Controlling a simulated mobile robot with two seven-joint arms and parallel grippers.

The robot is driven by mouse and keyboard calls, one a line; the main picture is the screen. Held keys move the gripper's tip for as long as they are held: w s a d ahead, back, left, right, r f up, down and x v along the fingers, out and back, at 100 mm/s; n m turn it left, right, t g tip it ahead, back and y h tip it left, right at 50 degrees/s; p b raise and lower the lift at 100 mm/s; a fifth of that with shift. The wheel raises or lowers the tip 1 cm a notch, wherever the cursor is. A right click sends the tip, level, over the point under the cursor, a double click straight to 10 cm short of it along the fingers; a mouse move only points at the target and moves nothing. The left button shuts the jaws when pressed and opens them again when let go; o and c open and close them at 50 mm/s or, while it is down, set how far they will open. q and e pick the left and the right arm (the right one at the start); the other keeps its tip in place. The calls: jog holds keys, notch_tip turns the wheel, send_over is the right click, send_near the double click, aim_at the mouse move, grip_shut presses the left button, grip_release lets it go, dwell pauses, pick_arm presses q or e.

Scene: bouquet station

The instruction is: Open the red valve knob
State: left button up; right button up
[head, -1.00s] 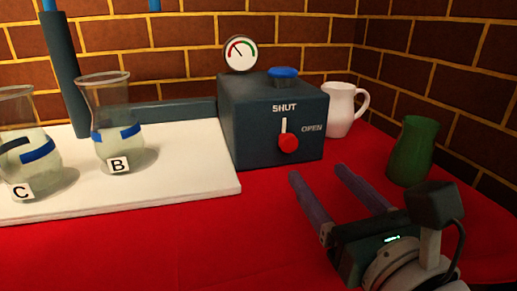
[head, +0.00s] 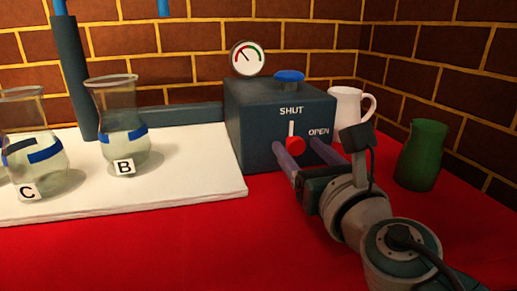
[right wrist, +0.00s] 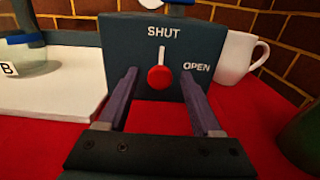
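The red valve knob (head: 295,145) sits on the front of a dark blue-grey box (head: 250,125), with its white pointer upright toward the word SHUT. The word OPEN is to the right of it. The knob also shows in the right wrist view (right wrist: 159,77). My right gripper (head: 298,146) is open in front of the box, with its two purple fingers apart, and nothing between them. In the right wrist view the fingers (right wrist: 160,80) point at the box on either side of the knob, which looks beyond their tips. My left gripper is not in view.
A blue knob (head: 289,76) and a round gauge (head: 247,58) are on top of the box. Glass vases, including B (head: 120,120), stand on the white board (head: 190,175) at left.

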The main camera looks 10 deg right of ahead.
grip_shut()
dwell(0.3)
jog(key=shift+m, duration=0.4)
jog(key=m+b, duration=0.1)
jog(key=m, duration=0.2)
jog(key=shift+d+m, duration=0.1)
jog(key=shift+m, duration=0.3)
jog(key=m, duration=0.4)
jog(key=shift+f+m+b, duration=0.1)
jog(key=shift+m+b, duration=0.2)
jog(key=shift+b, duration=0.1)
jog(key=m, duration=0.4)
jog(key=shift+d+b, duration=0.1)
jog(key=shift+b, duration=0.25)
jog(key=m, duration=0.4)
jog(key=shift+m, duration=0.3)
